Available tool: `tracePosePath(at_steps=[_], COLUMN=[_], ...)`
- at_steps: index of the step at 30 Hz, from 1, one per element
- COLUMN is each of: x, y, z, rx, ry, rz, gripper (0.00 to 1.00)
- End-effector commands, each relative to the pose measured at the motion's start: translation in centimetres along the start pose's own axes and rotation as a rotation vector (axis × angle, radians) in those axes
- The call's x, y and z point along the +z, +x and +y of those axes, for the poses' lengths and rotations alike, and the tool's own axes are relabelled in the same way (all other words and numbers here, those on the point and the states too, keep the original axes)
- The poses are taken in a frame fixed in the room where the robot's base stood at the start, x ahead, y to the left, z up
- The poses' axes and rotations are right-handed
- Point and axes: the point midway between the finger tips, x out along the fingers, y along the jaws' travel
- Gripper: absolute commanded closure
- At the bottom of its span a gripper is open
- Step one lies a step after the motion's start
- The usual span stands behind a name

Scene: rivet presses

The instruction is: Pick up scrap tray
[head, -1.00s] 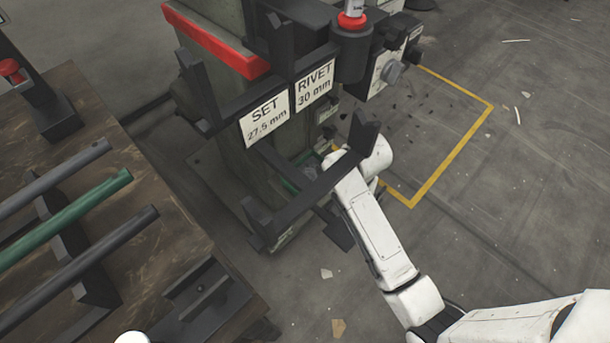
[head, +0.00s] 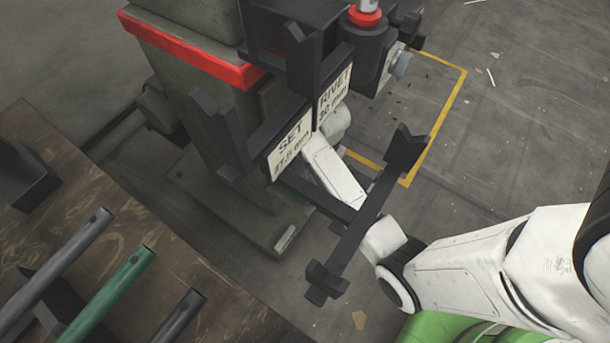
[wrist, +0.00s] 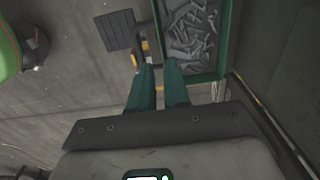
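The scrap tray (wrist: 221,62) is at the top of the wrist view. It has a dark green rim and holds many small grey metal scraps. My gripper (wrist: 160,66) shows two teal fingers pointing up the picture toward the tray's near left corner. The fingers are apart with a narrow gap, and nothing shows held between them. I cannot tell whether they touch the tray. In the head view the gripper and most or all of the tray are hidden behind the press and its front bracket.
The rivet press (head: 190,95) carries SET and RIVET labels and a dark bracket (head: 365,215) jutting beside my arm. A dark ribbed plate (wrist: 115,30) lies left of the tray. A wooden table (head: 130,255) with rods stands at left. Floor right of the yellow line (head: 436,130) is mostly open.

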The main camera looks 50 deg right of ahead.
Motion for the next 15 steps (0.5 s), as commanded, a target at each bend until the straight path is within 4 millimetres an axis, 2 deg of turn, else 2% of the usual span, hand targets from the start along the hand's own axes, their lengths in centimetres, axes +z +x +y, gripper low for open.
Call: tracePosePath(at_steps=[1, 6, 15], x=[0.0, 0.0, 0.0], y=[1.1, 3.8, 6.2], z=[0.1, 0.0, -0.1], rx=[0.004, 0.002, 0.001], ry=[0.0, -0.001, -0.001], rz=[-0.001, -0.001, -0.001], gripper=[0.84, 0.84, 0.84])
